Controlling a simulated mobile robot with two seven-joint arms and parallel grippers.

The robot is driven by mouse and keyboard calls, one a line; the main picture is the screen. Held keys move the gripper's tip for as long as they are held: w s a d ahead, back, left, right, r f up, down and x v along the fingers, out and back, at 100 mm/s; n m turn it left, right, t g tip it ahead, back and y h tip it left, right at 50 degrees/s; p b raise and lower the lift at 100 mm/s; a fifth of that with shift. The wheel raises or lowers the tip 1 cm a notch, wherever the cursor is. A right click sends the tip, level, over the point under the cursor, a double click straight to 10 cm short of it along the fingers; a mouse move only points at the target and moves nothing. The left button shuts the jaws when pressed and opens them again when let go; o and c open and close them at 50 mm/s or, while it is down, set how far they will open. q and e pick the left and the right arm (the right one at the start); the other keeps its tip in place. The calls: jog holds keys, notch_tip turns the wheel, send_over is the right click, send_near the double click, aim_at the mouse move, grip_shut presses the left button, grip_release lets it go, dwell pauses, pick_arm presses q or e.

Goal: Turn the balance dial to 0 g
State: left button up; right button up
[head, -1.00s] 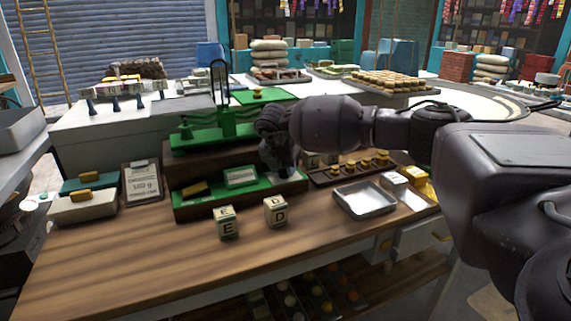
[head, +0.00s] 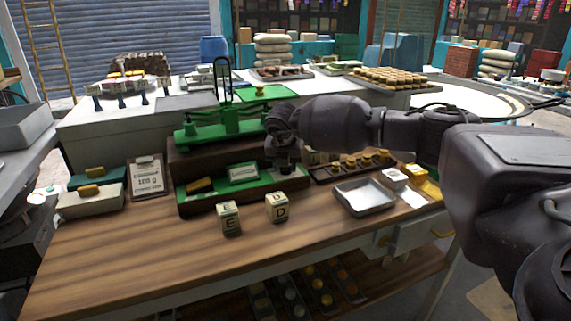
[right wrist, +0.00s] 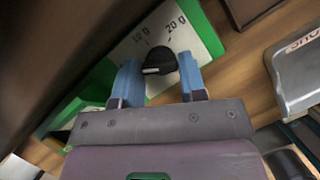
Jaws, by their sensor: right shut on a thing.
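The green balance (head: 225,128) stands on a dark wooden base at the back of the bench. The balance dial is a black knob (right wrist: 160,63) on a pale plate (right wrist: 185,42) marked 10 g and 20 g. A white line on the knob points left in the right wrist view, away from both visible marks. No 0 g mark is visible. My right gripper (right wrist: 161,80) is shut on the knob, its blue fingers on either side. In the head view my right gripper (head: 283,168) is at the base's right end and hides the dial. My left gripper is out of view.
Lettered blocks E (head: 229,218) and D (head: 277,207) stand in front of the base. A metal tray (head: 364,197) and a rack of brass weights (head: 350,166) are to the right. A clipboard sign (head: 146,177) leans at left.

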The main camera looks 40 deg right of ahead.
jog(key=o, duration=0.6)
jog(key=shift+o, duration=0.2)
jog(key=shift+r, duration=0.1)
jog(key=shift+a+r, duration=0.1)
jog(key=shift+r, duration=0.2)
jog(key=p+v, duration=0.1)
jog(key=v, duration=0.9)
jog(key=shift+s, duration=0.2)
jog(key=shift+f, duration=0.1)
